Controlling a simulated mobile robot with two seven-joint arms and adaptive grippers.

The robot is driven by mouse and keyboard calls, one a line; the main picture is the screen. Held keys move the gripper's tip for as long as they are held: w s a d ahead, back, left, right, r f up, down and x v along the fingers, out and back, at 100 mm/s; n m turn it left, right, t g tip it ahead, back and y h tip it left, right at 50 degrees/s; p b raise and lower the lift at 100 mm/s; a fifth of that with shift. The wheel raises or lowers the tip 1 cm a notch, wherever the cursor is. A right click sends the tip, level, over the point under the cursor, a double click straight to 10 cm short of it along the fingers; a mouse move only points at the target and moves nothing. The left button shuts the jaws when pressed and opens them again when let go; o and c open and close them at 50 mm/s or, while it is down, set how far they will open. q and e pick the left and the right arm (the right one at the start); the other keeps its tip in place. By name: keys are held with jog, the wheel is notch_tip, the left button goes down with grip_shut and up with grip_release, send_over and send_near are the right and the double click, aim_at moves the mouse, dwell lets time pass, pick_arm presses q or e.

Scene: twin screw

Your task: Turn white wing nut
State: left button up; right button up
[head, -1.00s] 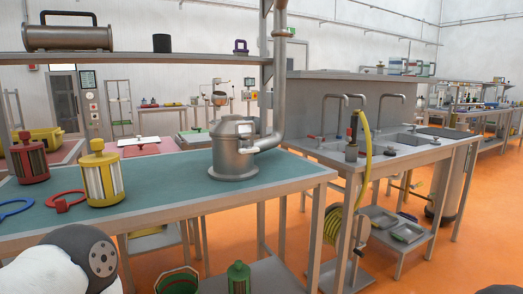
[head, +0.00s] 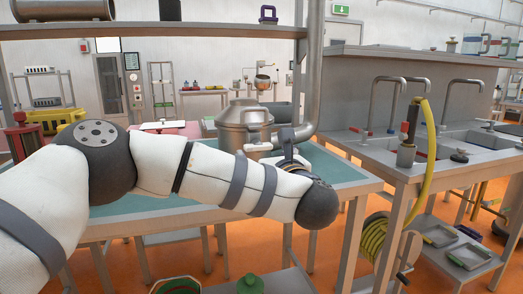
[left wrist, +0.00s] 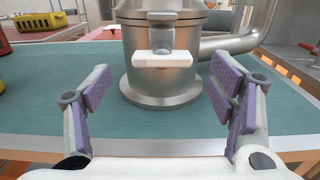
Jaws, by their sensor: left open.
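The white wing nut (left wrist: 162,59) shows in the left wrist view as a pale bar lying level on a short metal stem. It sits on the front of the metal vessel (left wrist: 165,88), which also stands on the workbench in the head view (head: 243,128). My left gripper (left wrist: 162,82) is open and empty, its purple-padded fingers spread to either side of the nut's line, apart from it. In the head view my left gripper (head: 285,150) is beside the vessel, partly hidden by my arm. My right gripper is not in view.
The green-topped workbench (head: 345,178) carries the vessel, with a thick pipe (head: 312,75) rising at its right. A shelf (head: 200,30) crosses above. A sink bench with taps and a yellow hose (head: 430,130) stands at the right.

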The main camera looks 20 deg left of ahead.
aim_at(260, 148)
pick_arm(q)
jog(key=x, duration=0.4)
jog(key=shift+w, duration=0.2)
jog(key=c, duration=1.1)
jog(key=shift+c, duration=0.2)
